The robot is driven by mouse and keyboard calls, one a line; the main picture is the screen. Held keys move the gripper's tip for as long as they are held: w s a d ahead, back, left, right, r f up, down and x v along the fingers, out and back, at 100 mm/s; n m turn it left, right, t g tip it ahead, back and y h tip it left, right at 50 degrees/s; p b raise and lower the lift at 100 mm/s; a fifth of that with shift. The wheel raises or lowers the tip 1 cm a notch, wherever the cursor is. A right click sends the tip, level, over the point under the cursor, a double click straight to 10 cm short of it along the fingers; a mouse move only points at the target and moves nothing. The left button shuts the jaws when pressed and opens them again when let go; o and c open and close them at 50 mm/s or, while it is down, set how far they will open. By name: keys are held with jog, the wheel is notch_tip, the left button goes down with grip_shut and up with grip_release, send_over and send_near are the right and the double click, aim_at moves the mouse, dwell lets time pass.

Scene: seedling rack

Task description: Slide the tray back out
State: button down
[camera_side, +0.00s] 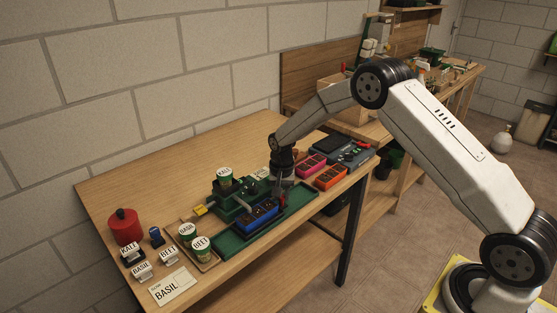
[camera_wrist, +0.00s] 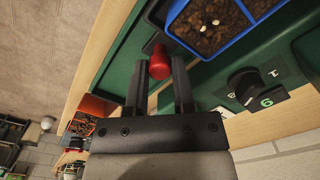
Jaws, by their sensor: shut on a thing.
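A blue tray (camera_side: 258,214) with dark soil cells sits on the long green base (camera_side: 226,247), beside a green stand that carries a labelled cup (camera_side: 224,176). In the wrist view the near part of the blue tray (camera_wrist: 228,28) shows, with pale specks on one cell's soil. A red knob (camera_wrist: 160,62) stands at the end of the tray. My gripper (camera_wrist: 160,82) is shut on this knob, a finger on each side. In the side view my gripper (camera_side: 280,193) is at the tray's right end. How far the tray lies under the stand is unclear.
Pink (camera_side: 311,164) and orange trays (camera_side: 330,176) lie to the right. Green pots (camera_side: 201,248) stand in a wooden holder at the left, near name tags, a red canister (camera_side: 124,226) and a BASIL card (camera_side: 173,286). A dial (camera_wrist: 244,86) sits beside the tray. The base's left end is clear.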

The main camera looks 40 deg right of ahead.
jog(key=d, duration=1)
jog(key=shift+d, duration=0.4)
jog(key=shift+r, duration=0.1)
jog(key=c, duration=0.5)
grip_release()
jog(key=shift+d, duration=0.1)
jog(key=shift+o, duration=0.3)
notch_tip(320, 180, up, 8)
jog(key=shift+a, duration=0.2)
